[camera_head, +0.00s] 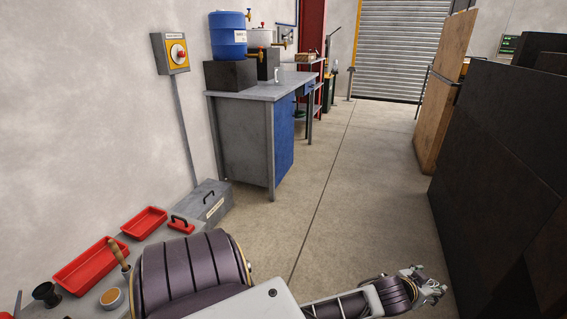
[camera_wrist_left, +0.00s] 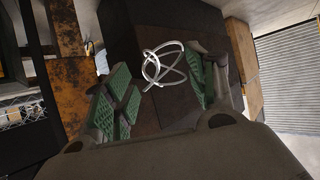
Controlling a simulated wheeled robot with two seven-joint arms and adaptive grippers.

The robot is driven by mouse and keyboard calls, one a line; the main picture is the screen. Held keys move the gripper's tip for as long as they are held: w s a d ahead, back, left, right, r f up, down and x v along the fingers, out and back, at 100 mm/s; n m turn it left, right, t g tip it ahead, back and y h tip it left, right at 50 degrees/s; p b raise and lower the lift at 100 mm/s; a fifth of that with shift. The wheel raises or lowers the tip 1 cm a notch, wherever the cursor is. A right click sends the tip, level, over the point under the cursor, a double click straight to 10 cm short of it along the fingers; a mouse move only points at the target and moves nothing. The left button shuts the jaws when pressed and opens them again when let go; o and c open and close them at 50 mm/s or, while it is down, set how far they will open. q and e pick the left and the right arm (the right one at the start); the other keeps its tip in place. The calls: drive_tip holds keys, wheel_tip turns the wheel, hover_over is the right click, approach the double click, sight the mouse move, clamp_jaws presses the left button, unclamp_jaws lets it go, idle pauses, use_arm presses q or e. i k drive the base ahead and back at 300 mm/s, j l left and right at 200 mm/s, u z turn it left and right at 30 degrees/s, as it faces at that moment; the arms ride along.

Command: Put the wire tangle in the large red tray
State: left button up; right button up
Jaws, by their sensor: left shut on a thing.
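The large red tray (camera_head: 90,266) lies on the grey bench at the lower left of the head view, empty as far as I can see. My left gripper (camera_head: 430,284) is far to its right, low over the floor, at the end of my arm. In the left wrist view, the wire tangle (camera_wrist_left: 163,62), loops of pale wire, sits between the green-padded fingers of this gripper (camera_wrist_left: 164,84), which is shut on it. I cannot make out the tangle clearly in the head view. My right gripper is not in view.
A smaller red tray (camera_head: 144,222) sits behind the large one. A wooden-handled tool (camera_head: 118,255), an orange-topped cup (camera_head: 112,298) and a black object (camera_head: 45,293) crowd its front. A dark block (camera_head: 500,150) stands at right; the floor (camera_head: 350,210) between is clear.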

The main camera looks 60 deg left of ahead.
sight(92, 265)
drive_tip(key=j+u, duration=0.55)
drive_tip(key=i+j+u, duration=0.15)
drive_tip(key=j+u, duration=0.15)
drive_tip(key=i+j+u, duration=0.15)
drive_tip(key=u, duration=0.2)
drive_tip(key=i+j+u, duration=0.2)
drive_tip(key=u, duration=0.25)
drive_tip(key=i+u, duration=0.75)
drive_tip(key=u, duration=0.2)
drive_tip(key=i+l+u, duration=0.15)
drive_tip(key=i+u, duration=0.3)
drive_tip(key=i+l+u, duration=0.2)
drive_tip(key=u, duration=0.25)
drive_tip(key=i+l+u, duration=0.2)
drive_tip(key=l+u, duration=0.25)
drive_tip(key=i+l+u, duration=0.2)
drive_tip(key=u, duration=0.25)
drive_tip(key=l+u, duration=0.45)
drive_tip(key=l, duration=0.15)
drive_tip(key=i, duration=0.05)
